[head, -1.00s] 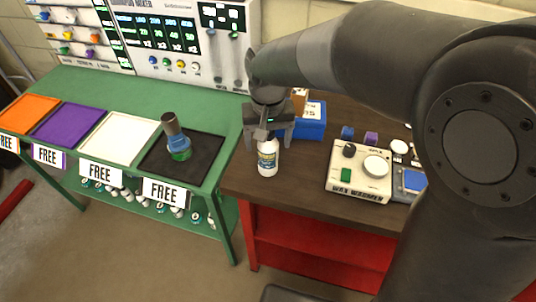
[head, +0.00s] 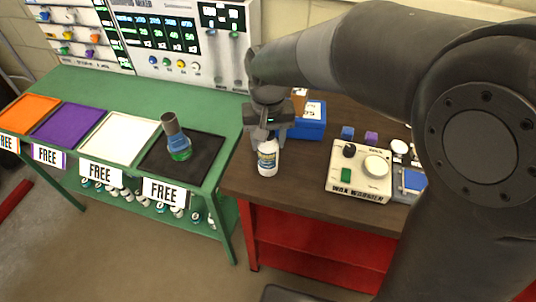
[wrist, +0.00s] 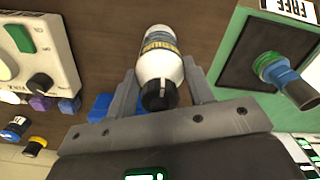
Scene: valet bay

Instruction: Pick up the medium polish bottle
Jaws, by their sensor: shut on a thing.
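A white bottle (head: 267,158) with a dark cap and a blue and yellow label stands upright near the left front corner of the brown worktop (head: 300,190). The label is too small to read, so I cannot tell its size wording. My gripper (head: 267,135) is above and around the bottle's upper part and is shut on it. In the wrist view, the bottle (wrist: 159,45) lies between the two fingers of my gripper (wrist: 161,72), its black cap towards the palm. The cap is hidden in the head view.
A blue box (head: 312,128) is close behind my gripper. A wax warmer (head: 358,182) stands to the right. On the left, a green bench holds coloured trays; a bottle with a blue-green band (head: 177,138) stands on the black tray (head: 208,150).

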